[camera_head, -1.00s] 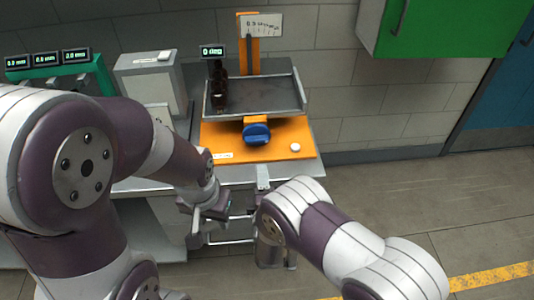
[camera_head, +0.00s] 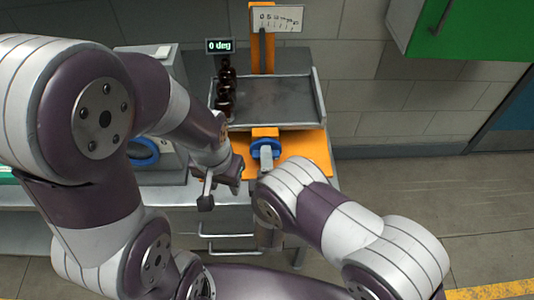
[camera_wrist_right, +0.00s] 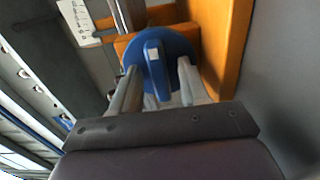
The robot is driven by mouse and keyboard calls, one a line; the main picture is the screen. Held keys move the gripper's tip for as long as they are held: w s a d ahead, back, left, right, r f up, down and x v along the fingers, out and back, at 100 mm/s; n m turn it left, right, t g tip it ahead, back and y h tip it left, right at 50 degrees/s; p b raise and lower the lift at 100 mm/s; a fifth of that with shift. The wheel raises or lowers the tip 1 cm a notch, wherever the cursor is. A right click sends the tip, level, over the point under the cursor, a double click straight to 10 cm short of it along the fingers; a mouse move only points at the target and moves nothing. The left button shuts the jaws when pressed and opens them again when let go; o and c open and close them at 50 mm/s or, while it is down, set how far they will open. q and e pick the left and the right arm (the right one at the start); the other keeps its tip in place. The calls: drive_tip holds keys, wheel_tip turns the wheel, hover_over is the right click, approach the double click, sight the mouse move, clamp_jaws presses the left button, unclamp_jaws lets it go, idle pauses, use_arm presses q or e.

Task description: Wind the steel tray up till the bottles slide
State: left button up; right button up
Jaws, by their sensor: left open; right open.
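The steel tray (camera_head: 275,100) lies flat on the orange stand, and the display (camera_head: 219,45) above it reads 0 deg. Several dark amber bottles (camera_head: 226,92) stand at the tray's left side. The blue knob (camera_head: 262,143) sits at the front of the stand, partly hidden by my right gripper (camera_head: 266,157). In the right wrist view the blue knob (camera_wrist_right: 155,62) lies between the open fingers of my right gripper (camera_wrist_right: 155,90); contact cannot be told. My left gripper (camera_head: 222,190) is open and empty, at the left front of the stand.
An orange post with a scale (camera_head: 277,18) rises behind the tray. A grey box with a blue ring (camera_head: 143,152) stands to the left, partly behind my left arm. A green cabinet (camera_head: 470,30) hangs at upper right. The floor at right is clear.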

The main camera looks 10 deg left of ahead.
clamp_jaws()
